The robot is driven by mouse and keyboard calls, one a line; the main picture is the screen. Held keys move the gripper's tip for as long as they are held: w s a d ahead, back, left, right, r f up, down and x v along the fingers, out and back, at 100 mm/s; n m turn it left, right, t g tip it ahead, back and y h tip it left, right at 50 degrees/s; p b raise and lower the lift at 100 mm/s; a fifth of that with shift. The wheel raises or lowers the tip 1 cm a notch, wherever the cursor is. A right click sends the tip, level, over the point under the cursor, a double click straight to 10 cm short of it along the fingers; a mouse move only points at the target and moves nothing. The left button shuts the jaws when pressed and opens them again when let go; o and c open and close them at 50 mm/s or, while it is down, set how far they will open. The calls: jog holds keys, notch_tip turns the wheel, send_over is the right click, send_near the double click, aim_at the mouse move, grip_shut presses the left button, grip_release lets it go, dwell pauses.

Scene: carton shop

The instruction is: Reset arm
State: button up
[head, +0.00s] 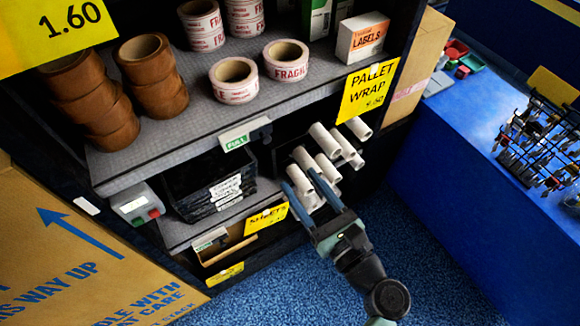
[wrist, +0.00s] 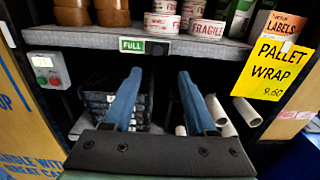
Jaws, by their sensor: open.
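My gripper (head: 308,202) is in front of the lower shelf in the head view, its blue fingers apart and nothing between them. In the wrist view the two fingers of my gripper (wrist: 156,92) stand apart, pointing at the shelf unit. White wrap rolls (head: 326,140) lie in a dark bin behind the fingers, and they also show in the wrist view (wrist: 246,111). Whether a finger touches a roll I cannot tell. My arm reaches in from the lower right of the head view.
The upper shelf (head: 200,115) holds brown tape rolls (head: 148,60) and fragile tape rolls (head: 234,79). A large carton (head: 60,250) stands at left. A blue counter (head: 470,130) with a wire rack (head: 540,140) stands at right. Blue floor (head: 400,240) is open between them.

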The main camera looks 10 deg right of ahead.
jog(key=shift+s+d, duration=0.2)
jog(key=shift+s, duration=0.45)
